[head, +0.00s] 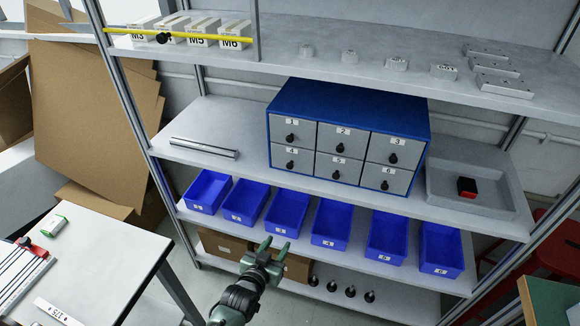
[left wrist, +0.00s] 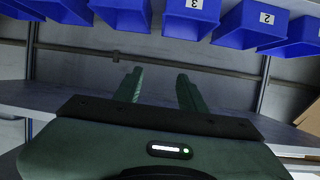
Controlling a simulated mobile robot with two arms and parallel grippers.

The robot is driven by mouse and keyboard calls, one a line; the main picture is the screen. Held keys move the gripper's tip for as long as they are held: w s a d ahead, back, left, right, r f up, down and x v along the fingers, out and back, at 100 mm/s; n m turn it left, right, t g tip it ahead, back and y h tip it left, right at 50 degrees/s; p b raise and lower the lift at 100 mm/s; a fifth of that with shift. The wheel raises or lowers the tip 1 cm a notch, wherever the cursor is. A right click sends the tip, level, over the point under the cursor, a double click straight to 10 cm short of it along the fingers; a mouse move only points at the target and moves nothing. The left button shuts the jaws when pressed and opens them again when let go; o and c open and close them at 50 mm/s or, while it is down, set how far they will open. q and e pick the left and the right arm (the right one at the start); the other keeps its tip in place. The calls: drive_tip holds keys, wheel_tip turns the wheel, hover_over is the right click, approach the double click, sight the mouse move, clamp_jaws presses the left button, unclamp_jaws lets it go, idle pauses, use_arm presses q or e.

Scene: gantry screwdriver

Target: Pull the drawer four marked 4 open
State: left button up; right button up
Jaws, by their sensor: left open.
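A blue cabinet (head: 350,105) with grey drawer fronts stands on the middle shelf in the head view. Drawer four (head: 292,160), marked 4, is at its lower left, below drawer 1. It is flush with its neighbours and has a black knob (head: 291,165). My left gripper (head: 273,246) is open and empty, well below the cabinet, near the blue bins. In the left wrist view its two green fingers (left wrist: 158,88) are apart with nothing between them. The cabinet does not show in the left wrist view. My right gripper is in neither view.
A metal bar (head: 204,147) lies left of the cabinet. A grey tray (head: 478,205) with a red-and-black item (head: 467,187) is at right. A white table (head: 91,255) stands at lower left.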

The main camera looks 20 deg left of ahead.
sight(289, 168)
use_arm(q)
drive_tip(key=w+r+t, duration=0.2)
drive_tip(key=w+r, duration=0.1)
drive_tip(key=r, duration=0.6)
drive_tip(key=w+r+t, duration=0.2)
drive_tip(key=w+r, duration=0.1)
drive_tip(key=r, duration=0.6)
drive_tip(key=shift+n+y, duration=0.3)
drive_tip(key=shift+n, duration=0.1)
drive_tip(key=w, duration=0.5)
drive_tip(key=w+p, duration=0.1)
drive_tip(key=w, duration=0.1)
drive_tip(key=shift+w+a+f, duration=0.2)
drive_tip(key=shift+w+a, duration=0.1)
clamp_jaws()
drive_tip(key=shift+s, duration=0.1)
